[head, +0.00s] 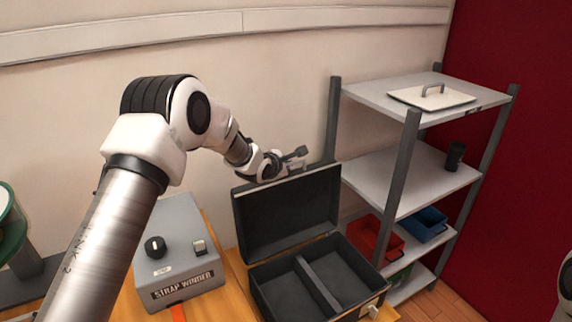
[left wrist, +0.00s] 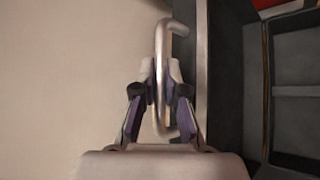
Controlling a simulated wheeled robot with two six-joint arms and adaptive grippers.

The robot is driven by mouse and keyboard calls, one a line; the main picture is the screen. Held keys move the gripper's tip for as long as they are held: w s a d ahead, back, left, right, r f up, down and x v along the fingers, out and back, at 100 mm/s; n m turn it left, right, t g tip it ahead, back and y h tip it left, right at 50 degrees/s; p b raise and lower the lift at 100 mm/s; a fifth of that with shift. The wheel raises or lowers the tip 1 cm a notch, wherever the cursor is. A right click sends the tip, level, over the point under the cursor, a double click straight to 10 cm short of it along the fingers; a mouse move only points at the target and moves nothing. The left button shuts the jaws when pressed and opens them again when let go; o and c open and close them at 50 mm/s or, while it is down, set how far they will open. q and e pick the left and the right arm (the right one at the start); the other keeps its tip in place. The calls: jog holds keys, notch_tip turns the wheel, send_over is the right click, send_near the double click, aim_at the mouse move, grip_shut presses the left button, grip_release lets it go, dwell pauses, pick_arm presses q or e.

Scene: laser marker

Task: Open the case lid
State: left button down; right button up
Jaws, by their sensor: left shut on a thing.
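The black case stands on the table with its lid (head: 288,215) raised, close to upright and leaning a little back. The case base (head: 268,272) shows its dark inside, split by a divider. My left gripper (head: 290,163) is at the top edge of the lid. In the left wrist view my left gripper (left wrist: 161,75) is shut on a bent metal handle (left wrist: 178,27) beside the lid's edge (left wrist: 203,70). The open case base (left wrist: 268,95) lies to the right in that view. My right gripper is out of view.
A grey strap winder box (head: 180,255) stands left of the case. A grey shelf unit (head: 405,150) stands close on the right, with a red bin (head: 370,237) and a blue bin (head: 425,226). The wall (head: 275,75) is behind the lid.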

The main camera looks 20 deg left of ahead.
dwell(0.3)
pick_arm(q)
jog(key=c, duration=1.2)
grip_release()
jog(key=shift+s, duration=0.1)
jog(key=v, duration=1.1)
jog(key=shift+s+r, duration=0.25)
jog(key=shift+s, duration=0.1)
